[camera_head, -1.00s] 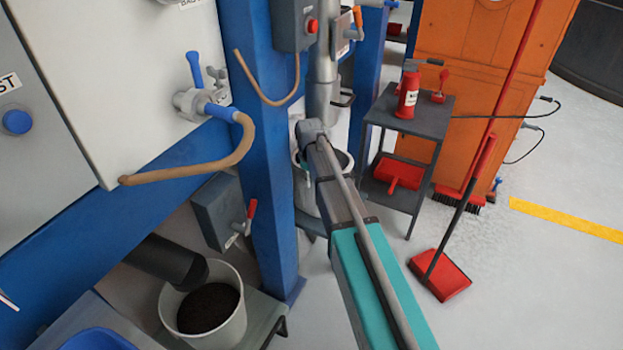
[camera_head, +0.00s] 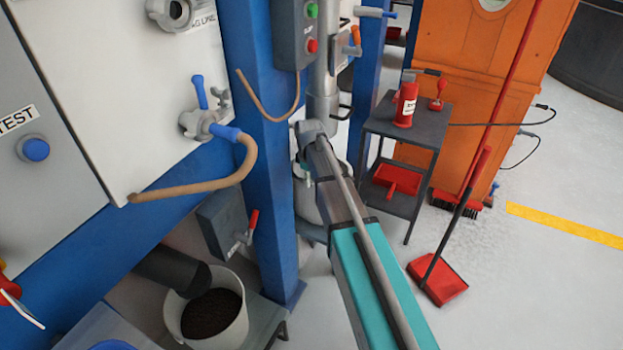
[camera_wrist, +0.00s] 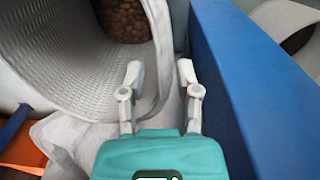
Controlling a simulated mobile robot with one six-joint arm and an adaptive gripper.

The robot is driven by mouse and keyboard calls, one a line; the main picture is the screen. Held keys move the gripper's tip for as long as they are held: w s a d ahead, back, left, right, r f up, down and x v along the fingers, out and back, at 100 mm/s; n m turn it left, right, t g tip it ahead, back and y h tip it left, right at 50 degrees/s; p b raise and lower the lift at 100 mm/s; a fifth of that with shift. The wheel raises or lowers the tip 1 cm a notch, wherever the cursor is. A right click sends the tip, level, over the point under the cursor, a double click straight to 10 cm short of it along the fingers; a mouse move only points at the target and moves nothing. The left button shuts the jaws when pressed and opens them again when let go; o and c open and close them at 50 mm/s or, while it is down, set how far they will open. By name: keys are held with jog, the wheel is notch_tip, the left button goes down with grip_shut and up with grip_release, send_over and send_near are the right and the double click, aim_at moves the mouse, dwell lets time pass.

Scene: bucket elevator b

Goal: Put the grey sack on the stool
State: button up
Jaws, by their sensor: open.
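My gripper (camera_wrist: 160,72) shows in the wrist view with its two pale fingers apart and nothing clearly between them. A pale grey, crumpled surface (camera_wrist: 62,138) lies below and left of the fingers; it may be the grey sack, but I cannot tell for sure. The left finger overlaps the rim of a large ribbed, light-grey vessel (camera_wrist: 75,60) in the picture; contact is unclear. In the head view my own arm reaches away and its gripper end is hidden. I cannot make out the stool in either view.
A blue post (camera_head: 262,150) stands left of my arm; a blue beam (camera_wrist: 228,80) lies close right of my gripper. A bucket of dark material (camera_head: 238,325) sits low left. A grey trolley (camera_head: 408,125) and red dustpan (camera_head: 440,285) stand right. Floor at right is mostly clear.

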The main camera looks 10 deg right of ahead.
notch_tip(320, 180, up, 8)
jog(key=p, duration=0.7)
jog(key=shift+s+p, duration=0.15)
jog(key=shift+p, duration=0.15)
jog(key=shift+s, duration=0.1)
dwell(0.4)
jog(key=s+d+m, duration=0.2)
jog(key=s+m, duration=0.3)
jog(key=s, duration=0.6)
jog(key=s+d+m, duration=0.3)
jog(key=s+m, duration=0.2)
jog(key=s, duration=0.6)
jog(key=shift+s+m, duration=0.15)
jog(key=shift+m, duration=0.25)
